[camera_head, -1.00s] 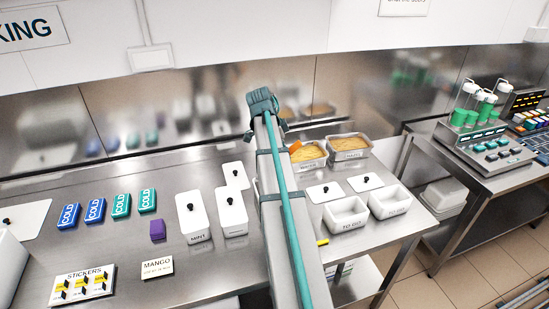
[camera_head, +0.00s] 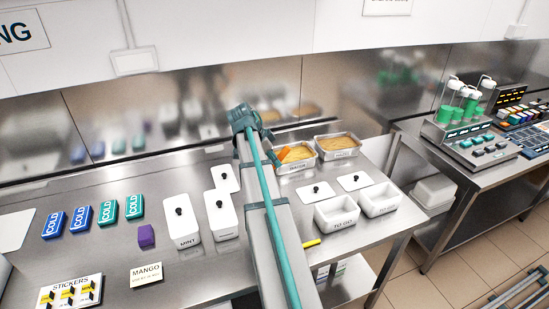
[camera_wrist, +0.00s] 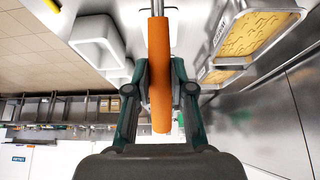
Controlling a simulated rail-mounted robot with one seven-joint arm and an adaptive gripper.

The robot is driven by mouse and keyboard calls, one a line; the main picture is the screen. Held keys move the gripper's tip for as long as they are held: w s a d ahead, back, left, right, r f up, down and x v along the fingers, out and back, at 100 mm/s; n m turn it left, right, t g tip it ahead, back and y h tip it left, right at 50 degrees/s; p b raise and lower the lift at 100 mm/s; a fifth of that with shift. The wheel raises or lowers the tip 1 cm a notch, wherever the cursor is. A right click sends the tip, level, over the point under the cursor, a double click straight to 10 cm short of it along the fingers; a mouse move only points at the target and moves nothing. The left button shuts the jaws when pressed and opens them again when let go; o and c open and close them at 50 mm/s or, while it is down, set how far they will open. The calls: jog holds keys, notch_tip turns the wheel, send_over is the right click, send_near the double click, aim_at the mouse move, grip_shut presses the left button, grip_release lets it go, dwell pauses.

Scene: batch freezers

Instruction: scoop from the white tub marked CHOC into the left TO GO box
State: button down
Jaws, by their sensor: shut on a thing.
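My gripper (camera_wrist: 159,80) is shut on the orange handle (camera_wrist: 160,45) of a tool. The tool's far end is outside the wrist view. In the head view the orange handle (camera_head: 283,154) shows beside a metal pan. The left TO GO box (camera_head: 337,213) is white, open and looks empty. It stands right of my arm and in front of the pans. A white tub (camera_head: 222,218) with a black-knobbed lid stands left of my arm; I cannot read its label, so I cannot tell whether it is CHOC. The tub left of it (camera_head: 182,226) is marked MINT.
A second white box (camera_head: 380,200) stands right of the left one. Loose lids (camera_head: 317,191) (camera_head: 354,181) lie behind them. Two metal pans (camera_head: 297,158) (camera_head: 338,148) hold yellow contents. A yellow item (camera_head: 312,243) lies by the front edge.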

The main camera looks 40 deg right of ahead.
jog(key=shift+f+b, duration=0.9)
jog(key=shift+f, duration=1.35)
jog(key=shift+w+a+r, duration=0.1)
jog(key=shift+a, duration=0.15)
jog(key=shift+s+d+r+t+y+p, duration=0.1)
jog(key=shift+s+d+t+y+p, duration=0.4)
jog(key=shift+d+y+p, duration=0.6)
jog(key=shift+s+d+r+t+y+p, duration=0.1)
jog(key=shift+s+d+t+y+p, duration=0.2)
jog(key=shift+d+t+y+p, duration=0.85)
jog(key=shift+s+d+t+y+p, duration=0.15)
jog(key=shift+s+d+y+p, duration=0.45)
jog(key=shift+y, duration=0.95)
jog(key=shift+w+a, duration=0.2)
jog(key=shift+a, duration=0.05)
